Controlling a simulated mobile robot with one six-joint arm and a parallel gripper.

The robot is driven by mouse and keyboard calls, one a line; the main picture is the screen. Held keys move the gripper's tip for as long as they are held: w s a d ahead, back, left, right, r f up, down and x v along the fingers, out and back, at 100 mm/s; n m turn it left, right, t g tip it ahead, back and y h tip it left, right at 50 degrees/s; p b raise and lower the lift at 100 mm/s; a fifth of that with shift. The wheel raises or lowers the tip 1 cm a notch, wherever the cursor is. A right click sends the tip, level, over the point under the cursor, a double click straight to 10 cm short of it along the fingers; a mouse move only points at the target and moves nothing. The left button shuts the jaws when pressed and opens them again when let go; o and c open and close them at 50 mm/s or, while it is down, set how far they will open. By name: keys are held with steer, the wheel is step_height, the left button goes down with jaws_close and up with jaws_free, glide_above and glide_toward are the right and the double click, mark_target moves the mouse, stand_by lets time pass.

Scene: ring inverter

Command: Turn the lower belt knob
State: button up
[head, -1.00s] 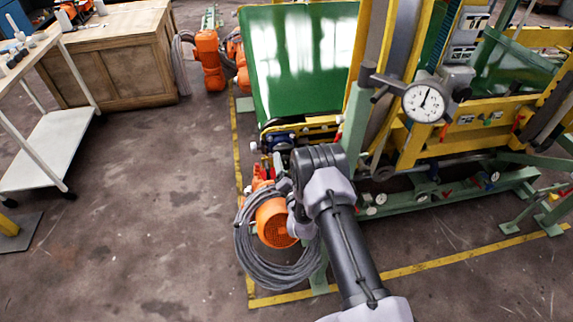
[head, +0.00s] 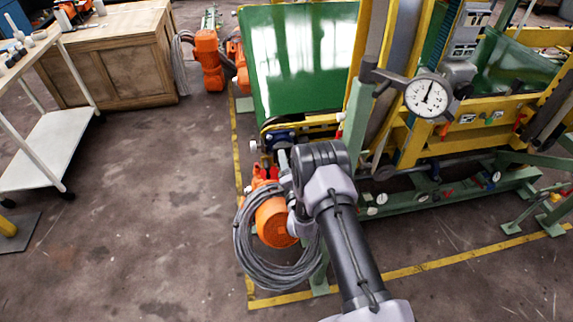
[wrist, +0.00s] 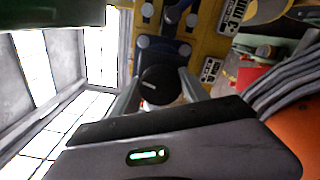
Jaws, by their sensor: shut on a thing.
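The black round belt knob (wrist: 164,84) is at the centre of the wrist view, in front of a dark blue mount on a yellow frame. My gripper (wrist: 160,92) has one grey finger on each side of the knob and is shut on it. In the head view my arm's wrist is at the machine's lower left corner. It hides the knob and most of the gripper there.
An orange motor (head: 273,222) with a grey cable coil (head: 262,262) sits right beside my wrist. The green belt (head: 300,60) rises behind it. A dial gauge (head: 427,96) stands to the right. Open floor lies to the left, past the yellow line.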

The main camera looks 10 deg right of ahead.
steer(key=m, duration=0.3)
steer(key=shift+f+m+b, duration=0.1)
steer(key=shift+m+b, duration=0.2)
steer(key=m, duration=0.4)
steer(key=shift+m, duration=0.3)
steer(key=m, duration=1.5)
steer(key=shift+a, duration=0.1)
steer(key=m, duration=0.6)
steer(key=shift+m, duration=0.3)
